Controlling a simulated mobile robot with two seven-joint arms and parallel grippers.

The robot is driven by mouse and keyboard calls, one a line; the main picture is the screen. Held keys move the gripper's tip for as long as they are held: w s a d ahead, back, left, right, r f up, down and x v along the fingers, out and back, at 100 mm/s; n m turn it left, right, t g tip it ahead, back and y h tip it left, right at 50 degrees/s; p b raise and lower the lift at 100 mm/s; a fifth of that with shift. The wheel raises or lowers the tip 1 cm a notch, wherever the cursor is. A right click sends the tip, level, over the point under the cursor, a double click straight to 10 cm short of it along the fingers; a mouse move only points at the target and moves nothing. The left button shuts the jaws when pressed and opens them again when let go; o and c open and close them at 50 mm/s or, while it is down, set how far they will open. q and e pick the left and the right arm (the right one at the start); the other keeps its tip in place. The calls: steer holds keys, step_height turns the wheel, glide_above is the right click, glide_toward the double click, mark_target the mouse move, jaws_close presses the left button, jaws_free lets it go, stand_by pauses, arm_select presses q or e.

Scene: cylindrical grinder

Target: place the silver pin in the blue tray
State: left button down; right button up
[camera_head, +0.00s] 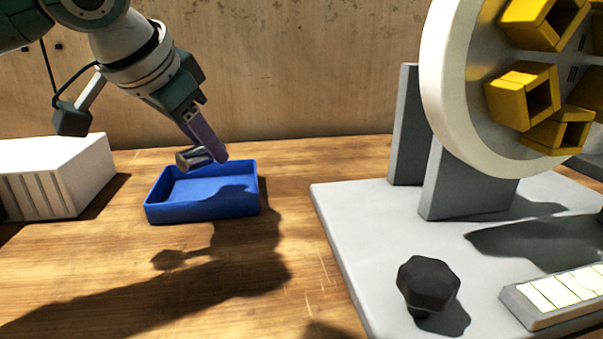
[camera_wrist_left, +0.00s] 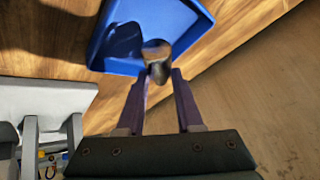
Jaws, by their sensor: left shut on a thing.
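The silver pin (camera_head: 194,158) is held by my left gripper (camera_head: 214,158), whose jaws are shut on it. In the head view it lies sideways above the back left part of the blue tray (camera_head: 165,212). In the left wrist view the pin (camera_wrist_left: 156,52) sits between the two fingertips (camera_wrist_left: 160,72), with the blue tray (camera_wrist_left: 192,30) beyond it. The tray appears empty apart from shadow on its floor. My right gripper is not in view.
A white slotted box (camera_head: 75,170) stands left of the tray. To the right is a grey base plate (camera_head: 350,220) with a large wheel bearing yellow holders (camera_head: 525,95), a black knob (camera_head: 428,283) and a light panel (camera_head: 560,293). Wooden table is clear in front of the tray.

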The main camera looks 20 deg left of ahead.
mark_target(213, 195)
arm_select(q)
step_height(213, 195, down, 4)
steer(key=shift+r+b, duration=0.2)
steer(key=shift+b, duration=0.4)
steer(key=shift+f, duration=0.4)
steer(key=c, duration=0.8)
jaws_free()
steer(key=shift+c, duration=0.2)
steer(key=shift+r, duration=0.15)
steer(key=p+v, duration=0.3)
steer(key=v, duration=0.9)
